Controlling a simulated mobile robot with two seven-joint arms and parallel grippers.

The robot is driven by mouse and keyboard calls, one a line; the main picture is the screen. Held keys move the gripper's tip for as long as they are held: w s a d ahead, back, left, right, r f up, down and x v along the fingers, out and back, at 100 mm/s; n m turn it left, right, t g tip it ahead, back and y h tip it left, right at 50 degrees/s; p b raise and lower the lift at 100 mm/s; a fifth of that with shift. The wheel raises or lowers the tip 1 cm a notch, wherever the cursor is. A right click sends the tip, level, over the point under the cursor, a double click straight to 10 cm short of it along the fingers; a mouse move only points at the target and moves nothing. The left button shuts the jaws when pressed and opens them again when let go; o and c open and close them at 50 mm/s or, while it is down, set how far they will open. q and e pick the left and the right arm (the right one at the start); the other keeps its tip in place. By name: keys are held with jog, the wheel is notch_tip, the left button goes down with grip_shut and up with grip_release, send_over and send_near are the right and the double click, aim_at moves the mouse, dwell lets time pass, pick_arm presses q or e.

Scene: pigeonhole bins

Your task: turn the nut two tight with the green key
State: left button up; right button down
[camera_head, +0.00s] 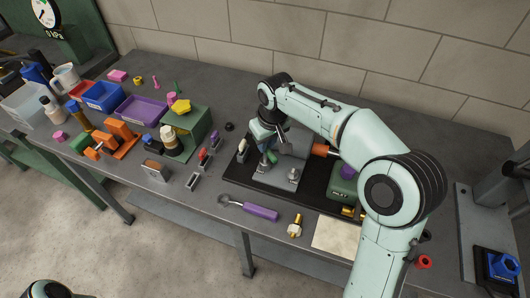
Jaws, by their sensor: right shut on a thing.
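My right gripper (267,146) is over the back left of a grey fixture plate (275,181) and points down. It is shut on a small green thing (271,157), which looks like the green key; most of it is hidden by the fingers. A nut on a stud (293,175) stands at the plate's front right, apart from the gripper. Another small nut-like part (262,168) is just below the gripper. I cannot tell which is nut two, nor whether the key is seated on one. My left gripper is out of view.
A green box (343,182) stands to the right. Bins, bottles and small blocks fill the left. The wall (330,45) is behind.

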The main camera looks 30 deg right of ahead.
jog(key=shift+w+d+r, duration=0.1)
jog(key=shift+w+r, duration=0.15)
jog(key=shift+r, duration=0.55)
jog(key=shift+s+r+p, duration=0.25)
jog(key=shift+s+p, duration=0.05)
jog(key=shift+p, duration=0.05)
jog(key=shift+w+r+p, duration=0.15)
jog(key=shift+r+p, duration=0.25)
jog(key=shift+r, duration=0.1)
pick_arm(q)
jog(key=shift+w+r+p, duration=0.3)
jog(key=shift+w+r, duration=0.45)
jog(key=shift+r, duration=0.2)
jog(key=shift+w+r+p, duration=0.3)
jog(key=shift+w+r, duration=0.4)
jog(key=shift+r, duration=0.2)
pick_arm(e)
jog(key=shift+r, duration=1)
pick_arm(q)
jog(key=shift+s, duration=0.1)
pick_arm(e)
jog(key=shift+s, duration=0.2)
